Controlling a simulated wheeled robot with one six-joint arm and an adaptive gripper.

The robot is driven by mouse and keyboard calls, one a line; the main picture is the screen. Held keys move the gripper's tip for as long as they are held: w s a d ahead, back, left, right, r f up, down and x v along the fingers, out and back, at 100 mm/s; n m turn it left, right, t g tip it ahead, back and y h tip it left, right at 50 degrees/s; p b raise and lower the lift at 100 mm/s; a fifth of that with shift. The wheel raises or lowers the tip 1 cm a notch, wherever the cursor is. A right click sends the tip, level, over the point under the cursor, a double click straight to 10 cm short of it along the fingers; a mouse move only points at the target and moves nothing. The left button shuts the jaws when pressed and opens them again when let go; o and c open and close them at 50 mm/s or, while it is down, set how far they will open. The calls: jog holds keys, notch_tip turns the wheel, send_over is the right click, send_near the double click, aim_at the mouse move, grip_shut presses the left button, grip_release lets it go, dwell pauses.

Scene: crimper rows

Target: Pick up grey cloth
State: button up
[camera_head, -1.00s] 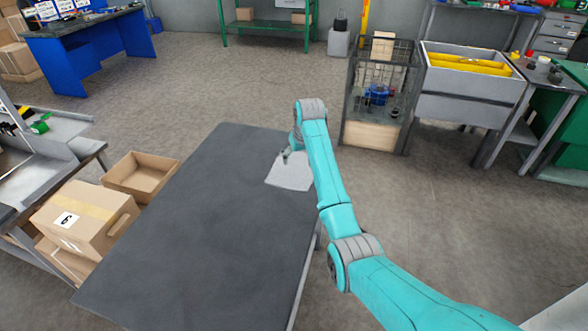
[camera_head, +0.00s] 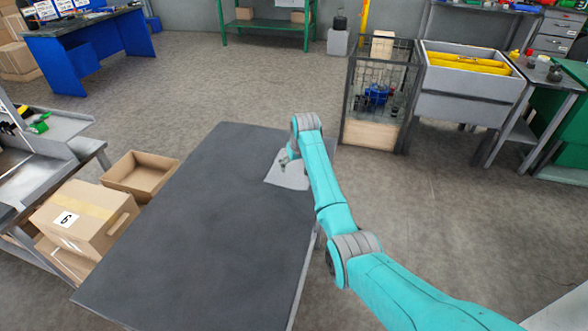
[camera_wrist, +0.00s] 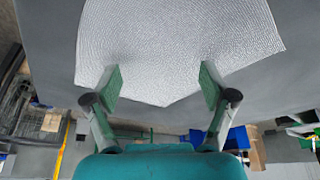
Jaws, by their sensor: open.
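The grey cloth (camera_head: 287,177) lies flat on the dark table (camera_head: 205,215), near its far right edge. My arm covers part of its right side in the head view. In the wrist view the light grey, textured cloth (camera_wrist: 180,45) fills the upper middle. My gripper (camera_wrist: 160,88) is open there, its two green-padded fingers apart on either side of the cloth's near part. The fingertips overlap the cloth in the picture; whether they touch it I cannot tell. In the head view my gripper (camera_head: 285,160) is small, just over the cloth's far part.
The rest of the tabletop is bare. Cardboard boxes (camera_head: 85,218) stand left of the table. A wire cage (camera_head: 378,95) and a grey bin with yellow contents (camera_head: 470,85) stand beyond it to the right. Open floor lies between.

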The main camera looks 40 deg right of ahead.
jog(key=shift+f, duration=0.15)
jog(key=shift+w+f, duration=0.1)
jog(key=shift+f, duration=0.2)
jog(key=c, duration=0.9)
jog(key=shift+s+a+f, duration=0.1)
jog(key=shift+s+f, duration=0.1)
grip_shut()
notch_tip(320, 180, up, 13)
jog(key=shift+w+f, duration=0.2)
